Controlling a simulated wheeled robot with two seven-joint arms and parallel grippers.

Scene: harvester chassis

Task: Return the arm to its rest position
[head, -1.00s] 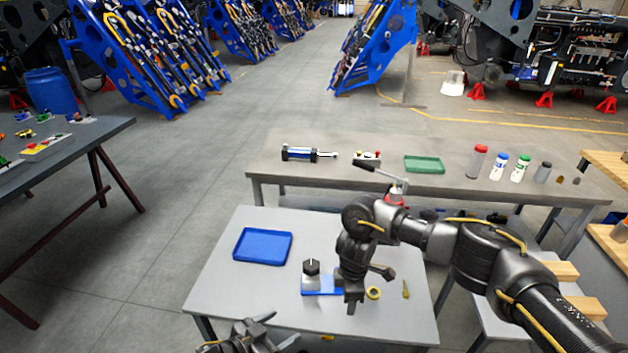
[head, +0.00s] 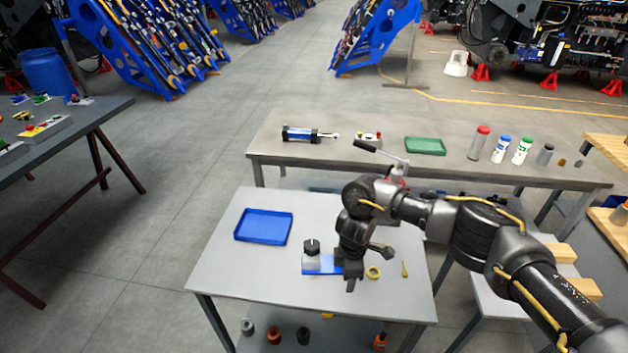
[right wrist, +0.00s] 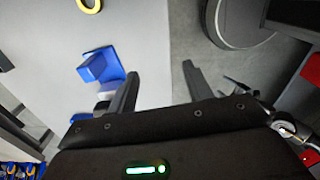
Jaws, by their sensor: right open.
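My right arm reaches in from the right in the head view. Its gripper (head: 352,281) points down over the grey near table (head: 240,285), beside the right end of a blue fixture (head: 315,264) with a black knob (head: 311,246). In the right wrist view the two fingers of the right gripper (right wrist: 162,85) stand well apart with nothing between them. A blue block (right wrist: 98,68) shows left of the fingers there. My left gripper is not in view.
On the near table are a blue tray (head: 263,227), a yellow ring (head: 373,272) and a small yellow piece (head: 405,269). A red-based lever tool, partly hidden by my arm, stands behind. The back table (head: 300,150) holds a blue cylinder (head: 302,135), a green tray (head: 425,146) and bottles.

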